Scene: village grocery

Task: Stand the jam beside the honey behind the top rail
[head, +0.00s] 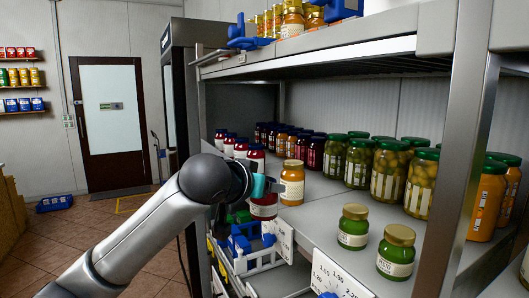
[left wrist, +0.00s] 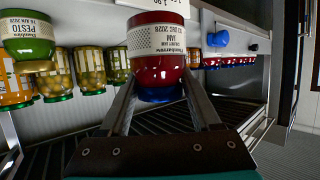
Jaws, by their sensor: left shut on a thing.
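The jam jar (head: 264,208), dark red with a white label, is in my left gripper (head: 262,187) at the front edge of the middle shelf. The left wrist view, which is upside down, shows the jam (left wrist: 158,68) with its blue lid between the two fingers. A gold-lidded amber jar (head: 292,184), which looks like honey, stands on the middle shelf just right of the gripper. More amber gold-lidded jars (head: 292,18) stand on the upper shelf, behind its front rail (head: 222,52). My right gripper is not in view.
Green pesto jars (head: 353,228) stand near the front of the middle shelf. Pickle jars (head: 390,170) and red jars (head: 314,155) line its back. A metal post (head: 460,150) rises at the right. Price tags and blue-and-white holders (head: 258,258) hang below the gripper.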

